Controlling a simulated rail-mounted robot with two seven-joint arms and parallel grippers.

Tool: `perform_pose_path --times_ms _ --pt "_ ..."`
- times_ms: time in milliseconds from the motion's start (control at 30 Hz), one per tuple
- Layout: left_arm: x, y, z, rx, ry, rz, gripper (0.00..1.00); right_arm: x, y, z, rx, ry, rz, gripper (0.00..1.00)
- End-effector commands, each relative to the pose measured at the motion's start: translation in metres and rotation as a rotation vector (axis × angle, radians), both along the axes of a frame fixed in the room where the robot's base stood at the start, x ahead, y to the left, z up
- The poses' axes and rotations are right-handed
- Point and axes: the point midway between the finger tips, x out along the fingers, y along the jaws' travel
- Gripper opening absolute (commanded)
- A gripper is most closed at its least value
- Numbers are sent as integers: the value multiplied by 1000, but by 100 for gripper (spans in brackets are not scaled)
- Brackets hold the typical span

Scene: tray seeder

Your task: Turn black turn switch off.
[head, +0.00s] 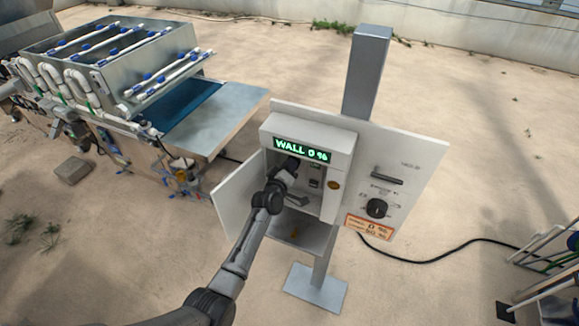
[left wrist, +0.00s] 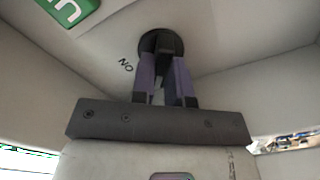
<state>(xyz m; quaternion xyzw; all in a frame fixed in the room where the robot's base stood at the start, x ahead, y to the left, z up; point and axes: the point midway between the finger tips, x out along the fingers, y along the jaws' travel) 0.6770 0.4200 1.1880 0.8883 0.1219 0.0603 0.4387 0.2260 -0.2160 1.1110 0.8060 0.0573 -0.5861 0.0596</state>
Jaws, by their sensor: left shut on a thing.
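The control box (head: 345,150) on a metal post has its door (head: 240,198) swung open to the left. My left arm reaches into the box, and my left gripper (head: 290,165) is at the upper left of its inside, below the display. In the left wrist view the black turn switch (left wrist: 152,42) is a round knob on the pale panel, with an "ON" label at its lower left. My left gripper (left wrist: 165,80) has its two purple-grey fingers shut on the knob's grip. The fingers hide part of the knob. My right gripper is not in view.
A green display (head: 302,150) reads "WALL 0 %". A second black dial (head: 376,208) and a dark handle (head: 387,176) sit on the white panel to the right. The seeder machine with a metal table (head: 215,118) stands at the left.

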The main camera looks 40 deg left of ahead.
Motion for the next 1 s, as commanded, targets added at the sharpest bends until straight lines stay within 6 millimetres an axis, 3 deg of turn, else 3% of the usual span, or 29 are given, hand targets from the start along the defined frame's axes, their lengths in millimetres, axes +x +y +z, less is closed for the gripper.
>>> perform_pose_path --times_ms 300,867,900,1000 --pt "0 0 -1 -115 -32 0 0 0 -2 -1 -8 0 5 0" --pt "0 0 -1 -143 -39 -1 0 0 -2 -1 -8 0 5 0" --pt "0 0 -1 -143 -39 -1 16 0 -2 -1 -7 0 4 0" --pt "0 0 -1 -142 -39 -1 25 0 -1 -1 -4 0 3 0"
